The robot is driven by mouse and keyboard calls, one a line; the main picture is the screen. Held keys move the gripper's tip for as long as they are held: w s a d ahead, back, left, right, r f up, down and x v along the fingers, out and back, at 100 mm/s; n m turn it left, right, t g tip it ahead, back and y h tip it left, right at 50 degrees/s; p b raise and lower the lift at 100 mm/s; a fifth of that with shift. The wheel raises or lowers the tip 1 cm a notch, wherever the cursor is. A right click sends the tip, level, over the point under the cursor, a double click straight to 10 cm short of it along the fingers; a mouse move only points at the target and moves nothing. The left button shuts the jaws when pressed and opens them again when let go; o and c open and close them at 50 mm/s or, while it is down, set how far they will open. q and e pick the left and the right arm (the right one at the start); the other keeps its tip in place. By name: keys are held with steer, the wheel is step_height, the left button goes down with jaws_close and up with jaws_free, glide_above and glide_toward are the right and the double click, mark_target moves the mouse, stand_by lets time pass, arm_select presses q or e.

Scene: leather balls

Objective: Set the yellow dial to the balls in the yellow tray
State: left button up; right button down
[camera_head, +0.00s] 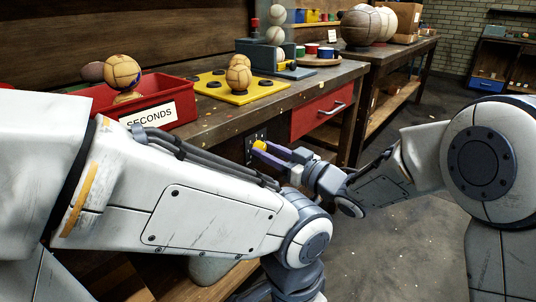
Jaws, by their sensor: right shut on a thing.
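The yellow dial (260,145) is a small yellow knob at a dark panel (250,150) on the bench's front. My right gripper (264,149) has its pale purple fingers shut on the dial, reaching in from the right. The dial's setting cannot be read. The yellow tray (213,95) lies flat on the bench, with dark round hollows in it. Tan leather balls (238,76) sit in the tray, two visible, one overlapping the other. Other hollows look empty. My left arm crosses the foreground; its gripper is out of the picture.
A red bin (180,98) labelled SECONDS, with a ball (122,71) above it, stands left of the tray. A grey stand (262,58) holding pale balls is behind. A red drawer (318,112) is right of the dial. Open floor lies at right.

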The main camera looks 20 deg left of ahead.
steer(key=shift+f+n+g+y+b, duration=0.15)
steer(key=shift+n+g+y+b, duration=0.1)
steer(key=shift+n+b, duration=3.2)
steer(key=shift+f+n+g+y+b, duration=0.1)
steer(key=shift+n+g+y+b, duration=0.15)
steer(key=shift+n+b, duration=3.2)
steer(key=n+p, duration=0.2)
steer(key=shift+n, duration=0.4)
steer(key=c, duration=0.5)
jaws_free()
steer(key=shift+d+r, duration=0.1)
